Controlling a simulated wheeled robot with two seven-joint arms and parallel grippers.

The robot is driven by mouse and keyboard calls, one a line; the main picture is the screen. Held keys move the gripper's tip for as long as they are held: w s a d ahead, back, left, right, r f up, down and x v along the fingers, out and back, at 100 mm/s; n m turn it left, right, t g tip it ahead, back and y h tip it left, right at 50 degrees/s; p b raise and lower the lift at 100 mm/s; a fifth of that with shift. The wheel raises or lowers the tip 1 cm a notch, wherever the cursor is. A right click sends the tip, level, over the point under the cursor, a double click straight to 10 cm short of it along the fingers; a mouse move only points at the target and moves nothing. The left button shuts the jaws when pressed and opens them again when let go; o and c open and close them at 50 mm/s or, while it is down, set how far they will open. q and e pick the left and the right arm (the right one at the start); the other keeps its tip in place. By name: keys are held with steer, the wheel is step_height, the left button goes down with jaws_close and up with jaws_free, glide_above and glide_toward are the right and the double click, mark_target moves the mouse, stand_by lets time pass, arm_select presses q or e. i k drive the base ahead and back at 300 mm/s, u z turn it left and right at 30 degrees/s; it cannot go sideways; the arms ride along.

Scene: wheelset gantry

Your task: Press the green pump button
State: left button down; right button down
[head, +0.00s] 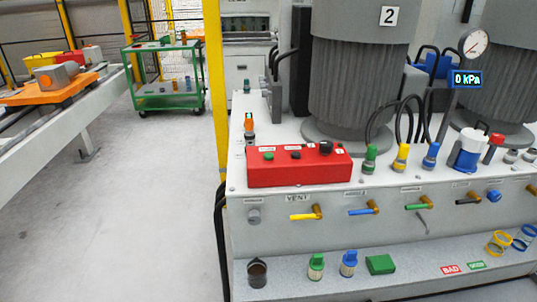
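A red control box (300,170) sits on the white bench top, left of centre. A green button (268,155) stands on the left part of its top face. A small dark button (296,155) is to its right, and a larger black knob (326,148) is near the right end. The labels on the box are too small to read. The gauge display (467,79) reads 0 kPa. Neither of my grippers is in view.
A large grey ribbed motor (358,70) marked 2 stands behind the box. Green, yellow and blue connectors (401,157) stand right of the box. Coloured valve handles (303,216) line the front panel. A yellow post (216,90) rises at the left; open floor lies beyond.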

mark_target(267, 156)
steer(key=u, duration=1.75)
steer(key=i, duration=2.05)
steer(key=z, duration=3.05)
